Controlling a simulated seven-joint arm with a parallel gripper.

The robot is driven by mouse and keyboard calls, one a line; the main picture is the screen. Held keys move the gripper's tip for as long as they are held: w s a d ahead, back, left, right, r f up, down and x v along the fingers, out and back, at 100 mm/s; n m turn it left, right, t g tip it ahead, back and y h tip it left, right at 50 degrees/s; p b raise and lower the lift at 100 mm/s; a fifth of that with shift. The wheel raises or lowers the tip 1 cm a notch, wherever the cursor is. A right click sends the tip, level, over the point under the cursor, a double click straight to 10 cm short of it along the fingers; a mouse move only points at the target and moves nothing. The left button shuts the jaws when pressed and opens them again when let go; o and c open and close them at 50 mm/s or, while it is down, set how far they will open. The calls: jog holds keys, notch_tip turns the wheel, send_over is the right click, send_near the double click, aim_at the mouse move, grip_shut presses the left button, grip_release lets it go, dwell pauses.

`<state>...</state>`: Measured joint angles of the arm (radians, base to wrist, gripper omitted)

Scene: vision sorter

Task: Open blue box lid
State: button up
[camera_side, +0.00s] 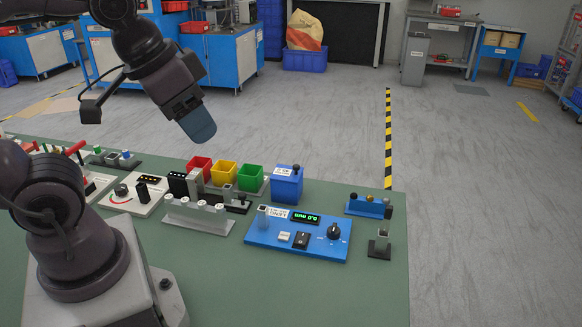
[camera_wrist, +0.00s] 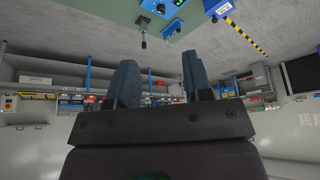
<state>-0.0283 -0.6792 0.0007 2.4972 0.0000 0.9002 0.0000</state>
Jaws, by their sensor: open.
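In the wrist view the blue box (camera_wrist: 219,8) shows upside down at the top edge, partly cut off. My gripper (camera_side: 199,125) is up in the air, above and left of the box, well apart from it. In the wrist view my gripper (camera_wrist: 162,80) has its two fingers spread with nothing between them.
Red (camera_side: 199,164), yellow (camera_side: 224,174) and green (camera_side: 250,178) bins stand left of the box. A blue control panel (camera_side: 297,235) with a display and knob lies in front. A small blue rack (camera_side: 369,207) stands to the right. The air around my gripper is clear.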

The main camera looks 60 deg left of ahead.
jog(key=w+a+f+n+g, duration=0.1)
jog(key=w+a+f+g, duration=0.15)
jog(key=w, duration=0.35)
jog(key=w+a+f+n+g, duration=0.1)
jog(key=w+a, duration=0.2)
jog(key=w, duration=0.2)
jog(key=n+g, duration=0.1)
jog(key=n, duration=0.2)
send_over(296, 166)
notch_tip(296, 166, down, 8)
jog(key=shift+n, duration=0.3)
notch_tip(296, 166, down, 13)
jog(key=shift+a, duration=0.1)
